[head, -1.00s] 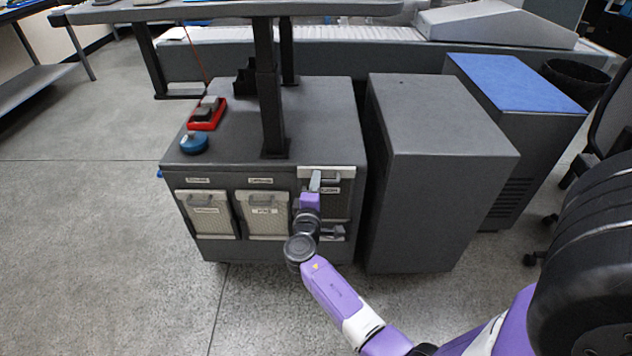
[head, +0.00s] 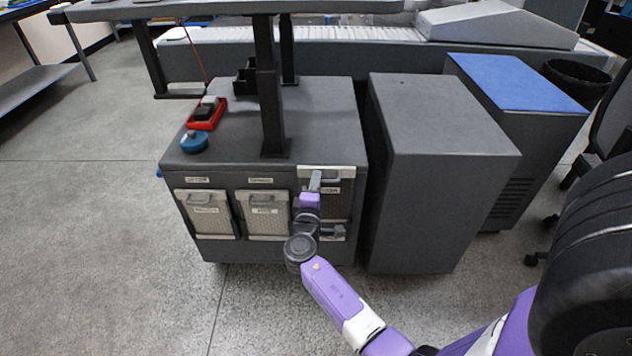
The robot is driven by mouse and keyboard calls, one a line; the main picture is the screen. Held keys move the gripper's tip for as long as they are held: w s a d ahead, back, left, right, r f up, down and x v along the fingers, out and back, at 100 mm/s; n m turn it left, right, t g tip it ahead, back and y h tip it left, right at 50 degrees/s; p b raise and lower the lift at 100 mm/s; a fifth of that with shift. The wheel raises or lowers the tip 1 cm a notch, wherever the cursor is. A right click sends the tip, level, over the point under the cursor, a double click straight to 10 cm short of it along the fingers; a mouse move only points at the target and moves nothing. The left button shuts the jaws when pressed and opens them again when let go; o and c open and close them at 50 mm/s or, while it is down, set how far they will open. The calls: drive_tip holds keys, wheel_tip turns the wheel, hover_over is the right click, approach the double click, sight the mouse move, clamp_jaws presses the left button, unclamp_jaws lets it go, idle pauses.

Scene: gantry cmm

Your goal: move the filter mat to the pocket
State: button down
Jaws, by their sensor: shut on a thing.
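My gripper (head: 315,182) is at the right-hand pocket (head: 341,208) on the front of the dark grey cabinet. It is shut on the filter mat (head: 345,173), a pale panel with a grey handle. The mat shows as a pale strip across the top of this pocket, and dark pocket front shows below it. My wrist hides the left part of the pocket and some of the mat. I cannot tell how far the mat is in the pocket.
Similar pale mats sit in the left pocket (head: 208,212) and middle pocket (head: 264,214). A red tray (head: 206,114), a blue round object (head: 194,142) and a dark post (head: 271,110) stand on the cabinet (head: 225,155). A grey box (head: 440,140) stands close on the right.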

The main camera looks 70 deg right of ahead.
drive_tip(key=shift+f+b, duration=0.1)
drive_tip(key=shift+b, duration=0.25)
drive_tip(key=shift+f+b, duration=0.4)
drive_tip(key=shift+b, duration=0.1)
idle(0.6)
drive_tip(key=shift+f+b, duration=0.7)
drive_tip(key=shift+b, duration=0.25)
drive_tip(key=shift+f+b, duration=0.1)
drive_tip(key=shift+b, duration=0.2)
drive_tip(key=shift+f+b, duration=0.8)
